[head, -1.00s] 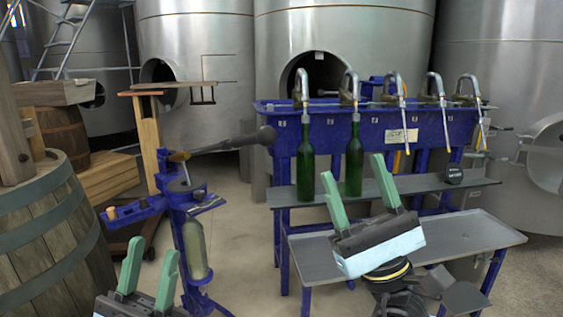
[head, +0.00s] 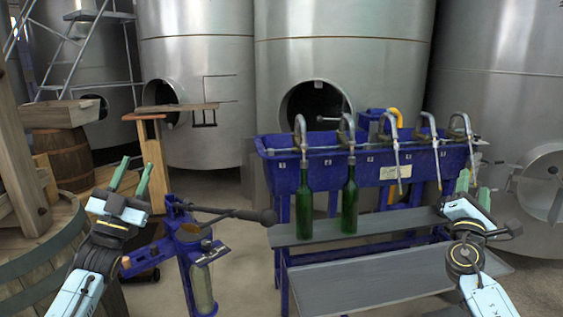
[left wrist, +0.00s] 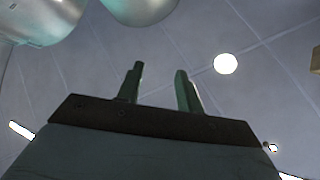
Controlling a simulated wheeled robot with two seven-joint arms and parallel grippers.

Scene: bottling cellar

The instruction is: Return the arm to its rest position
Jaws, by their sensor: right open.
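My left gripper (head: 135,166) is raised in front of the barrel at the left of the head view. Its two green fingers are apart and point up. In the left wrist view my left gripper (left wrist: 159,72) shows nothing between its fingers, only ceiling behind. My right gripper (head: 473,186) is at the right, in front of the filler's right end. Its green fingers are spread and I see nothing held between them. Two green bottles, a left one (head: 304,212) and a right one (head: 349,208), stand upright under spouts, clear of both grippers.
The blue filler trough (head: 330,163) stands over a grey bottle shelf (head: 392,223) and a lower grey shelf (head: 375,277). A blue corking stand (head: 186,262) holds a pale bottle (head: 202,288) near my left arm. A wooden barrel (head: 35,255) is at the left. Steel tanks (head: 195,60) stand behind.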

